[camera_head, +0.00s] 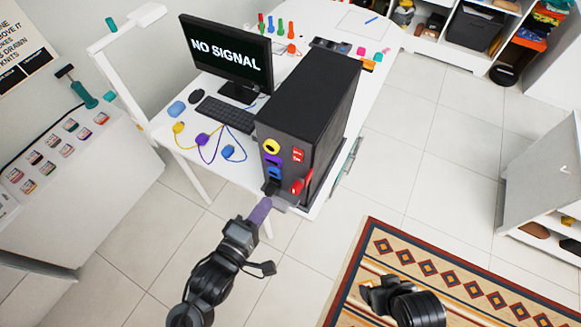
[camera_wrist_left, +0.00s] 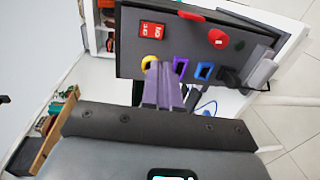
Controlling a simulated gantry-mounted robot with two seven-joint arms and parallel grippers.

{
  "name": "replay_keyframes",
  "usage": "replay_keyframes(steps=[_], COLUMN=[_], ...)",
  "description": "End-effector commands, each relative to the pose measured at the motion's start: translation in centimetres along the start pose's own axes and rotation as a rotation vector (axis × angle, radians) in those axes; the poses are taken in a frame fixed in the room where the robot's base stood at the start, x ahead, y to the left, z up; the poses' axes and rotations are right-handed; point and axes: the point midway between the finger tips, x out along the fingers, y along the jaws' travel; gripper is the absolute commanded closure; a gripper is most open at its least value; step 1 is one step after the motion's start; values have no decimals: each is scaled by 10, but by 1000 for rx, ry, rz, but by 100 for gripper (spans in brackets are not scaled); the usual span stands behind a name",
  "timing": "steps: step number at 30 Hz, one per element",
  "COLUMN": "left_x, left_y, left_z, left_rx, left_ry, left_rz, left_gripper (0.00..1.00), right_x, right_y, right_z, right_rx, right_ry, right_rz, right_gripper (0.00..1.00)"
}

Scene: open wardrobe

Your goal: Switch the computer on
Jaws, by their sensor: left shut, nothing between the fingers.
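The black computer tower (camera_head: 325,95) stands upright on the white desk.
The monitor (camera_head: 228,52) reads "NO SIGNAL". A keyboard (camera_head: 225,113), mouse (camera_head: 196,96) and loose coloured cables (camera_head: 205,140) lie left of the tower. A patterned rug (camera_head: 450,280) covers the floor at lower right. The tiled floor between desk and rug is clear.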

Motion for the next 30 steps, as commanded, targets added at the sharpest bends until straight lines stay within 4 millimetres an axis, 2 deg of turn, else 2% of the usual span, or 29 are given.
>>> replay_keyframes(steps=[8,21,30], left_x=[16,93,130], left_y=[2,3,2], left_z=[0,0,0], left_rx=[-1,0,0], left_ry=[1,1,1], left_rz=[2,0,0], left_gripper=[100,100,100], right_x=[-4,-22,-32], right_y=[0,2,2], right_z=[2,-4,-8], right_rx=[0,-6,-6], right_ry=[-7,-8,-7], right_rz=[-1,4,4], right_gripper=[26,26,26])
